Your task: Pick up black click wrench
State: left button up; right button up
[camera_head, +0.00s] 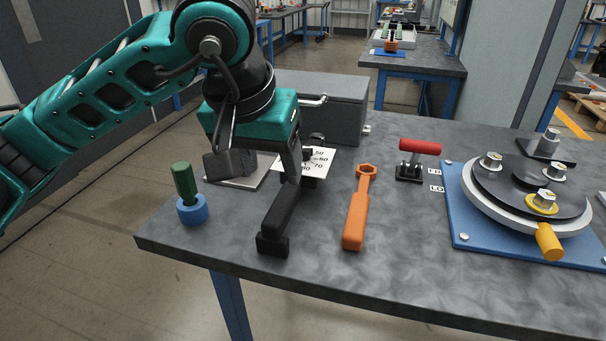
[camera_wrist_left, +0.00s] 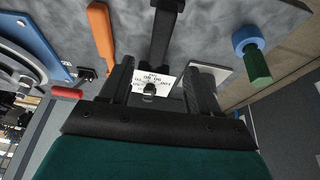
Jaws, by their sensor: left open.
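The black click wrench (camera_head: 279,214) lies on the grey table with its handle end towards the front edge. Its far end is partly hidden by my left gripper in the head view. My left gripper (camera_head: 262,172) is open and empty, above the far part of the wrench, pointing down. In the left wrist view, the wrench (camera_wrist_left: 165,32) runs from the top edge down towards the space between the open fingers of the gripper (camera_wrist_left: 158,75). I see no finger closed on it. My right gripper is not in view.
An orange wrench (camera_head: 357,208) lies right of the black one. A blue and green piece (camera_head: 191,208) stands left. A white scale card (camera_head: 319,160) is by the gripper. A grey box (camera_head: 335,105) stands behind. A red-handled clamp (camera_head: 412,158) and blue-based turntable (camera_head: 464,230) are right.

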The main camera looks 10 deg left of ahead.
aim_at(285, 195)
pick_arm(q)
jog(key=x, duration=0.4)
jog(key=b+x, duration=0.1)
jog(key=x, duration=0.1)
jog(key=shift+w+a+f, duration=0.2)
jog(key=shift+w+a, duration=0.05)
jog(key=shift+w+d+x, duration=0.1)
jog(key=shift+w+x, duration=0.05)
jog(key=shift+x, duration=0.85)
jog(key=shift+w+d+x, duration=0.1)
jog(key=shift+w+x, duration=0.05)
jog(key=shift+x, duration=0.85)
jog(key=shift+w+d+x, duration=0.1)
jog(key=shift+w+x, duration=0.05)
jog(key=shift+x, duration=0.9)
jog(key=shift+r, duration=0.2)
jog(key=shift+c, duration=0.2)
grip_shut()
jog(key=shift+r, duration=0.15)
